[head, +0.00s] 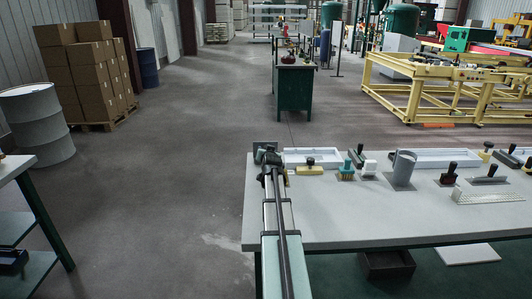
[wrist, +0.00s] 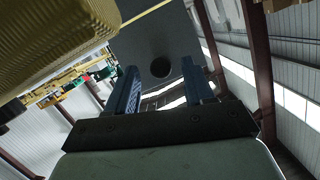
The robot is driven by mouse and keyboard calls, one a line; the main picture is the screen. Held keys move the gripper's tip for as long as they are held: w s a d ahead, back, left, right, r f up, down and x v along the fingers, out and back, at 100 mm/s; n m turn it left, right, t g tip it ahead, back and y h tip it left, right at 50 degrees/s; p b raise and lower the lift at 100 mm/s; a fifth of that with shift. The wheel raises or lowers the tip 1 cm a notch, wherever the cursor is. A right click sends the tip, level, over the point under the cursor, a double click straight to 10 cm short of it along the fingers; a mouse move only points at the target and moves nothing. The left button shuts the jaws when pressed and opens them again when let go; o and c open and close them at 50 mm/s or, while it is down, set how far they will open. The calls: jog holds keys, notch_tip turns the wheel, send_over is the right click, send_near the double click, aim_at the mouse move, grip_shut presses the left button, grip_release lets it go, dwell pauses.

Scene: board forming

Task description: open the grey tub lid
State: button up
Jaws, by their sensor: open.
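My gripper (head: 268,155) is over the back left corner of the grey table. In the wrist view its two blue fingers (wrist: 160,82) stand apart, with nothing held between them. Beyond them is a flat grey surface (wrist: 155,42) with a dark round spot; I cannot tell what it belongs to. A grey cylindrical vessel (head: 403,168) stands upright on a grey plate near the middle of the table, to the right of my gripper and apart from it. I cannot make out a separate lid on it.
The table (head: 330,218) holds white trays (head: 445,158), a yellow block with a dark knob (head: 309,169), brushes (head: 346,172) and a perforated strip (head: 490,197). Its front left is clear. A ribbed yellow object (wrist: 60,35) looms close in the wrist view. A grey drum (head: 36,122) stands on the floor.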

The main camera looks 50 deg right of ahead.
jog(key=v, duration=1.2)
jog(key=shift+s, duration=0.25)
jog(key=w+a+f+n+y, duration=0.1)
jog(key=w+a+f+y, duration=0.1)
jog(key=w+a+f, duration=0.35)
jog(key=w+a+f+n+y, duration=0.1)
jog(key=w+a+f+y, duration=0.15)
jog(key=a+f, duration=0.6)
jog(key=s+a+f+n+g+y, duration=0.1)
jog(key=a+f+g+y, duration=0.15)
jog(key=a+f, duration=1)
jog(key=s+a+f+n+g+y, duration=0.1)
jog(key=s+a+f+n+g, duration=0.15)
jog(key=s+a+f, duration=0.5)
jog(key=s+a+f+n+g+y, duration=0.1)
jog(key=s+a+f+g+y, duration=0.2)
jog(key=a+f, duration=0.65)
jog(key=s+a+f+n+g, duration=0.1)
jog(key=s+a+f+g, duration=0.2)
jog(key=s, duration=0.8)
jog(key=s+a+f+n+g, duration=0.2)
jog(key=s+a+f+g, duration=0.1)
jog(key=s, duration=0.8)
jog(key=s+a+f+n+g+h, duration=0.1)
jog(key=s+a+f+g, duration=0.3)
jog(key=s+f, duration=0.3)
jog(key=s+a, duration=0.1)
jog(key=s, duration=0.3)
jog(key=shift+s+a+n, duration=0.3)
jog(key=shift+a+n, duration=0.05)
